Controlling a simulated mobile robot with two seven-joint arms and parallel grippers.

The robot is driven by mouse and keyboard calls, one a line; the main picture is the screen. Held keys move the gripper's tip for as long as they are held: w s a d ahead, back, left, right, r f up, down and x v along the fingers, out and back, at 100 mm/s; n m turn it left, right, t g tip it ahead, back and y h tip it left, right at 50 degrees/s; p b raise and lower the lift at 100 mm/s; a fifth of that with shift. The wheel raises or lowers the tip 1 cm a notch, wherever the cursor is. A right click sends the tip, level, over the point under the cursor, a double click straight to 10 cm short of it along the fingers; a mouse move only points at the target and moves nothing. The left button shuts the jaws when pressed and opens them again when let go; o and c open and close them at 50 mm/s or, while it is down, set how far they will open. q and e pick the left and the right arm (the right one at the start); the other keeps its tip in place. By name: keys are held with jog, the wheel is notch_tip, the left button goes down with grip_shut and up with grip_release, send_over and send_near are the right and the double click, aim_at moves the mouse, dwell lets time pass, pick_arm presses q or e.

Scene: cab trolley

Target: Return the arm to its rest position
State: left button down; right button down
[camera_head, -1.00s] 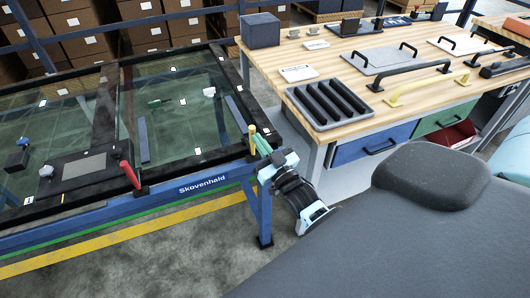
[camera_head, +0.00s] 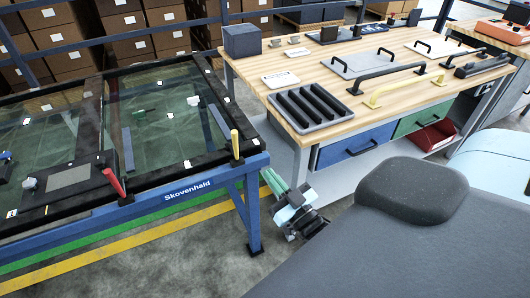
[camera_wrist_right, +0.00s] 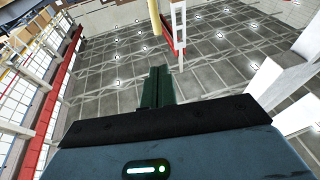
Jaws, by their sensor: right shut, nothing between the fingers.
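My right gripper (camera_head: 269,178) is low in the head view, in the gap between the blue-framed glass-topped table (camera_head: 195,200) and the wooden workbench. Its greenish fingers point up and left, near the table's corner leg. In the right wrist view, the fingers (camera_wrist_right: 157,85) are together with nothing between them. My right forearm is mostly hidden behind the dark grey body part in front. My left gripper does not show.
A yellow post (camera_head: 235,145) and a red handle (camera_head: 113,181) stand on the table's near edge. The wooden workbench (camera_head: 365,80) holds a black slotted tray (camera_head: 312,105) and handled plates. Grey floor (camera_head: 200,265) is open in front of the table.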

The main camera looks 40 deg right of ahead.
jog(key=shift+s+f, duration=0.1)
dwell(0.6)
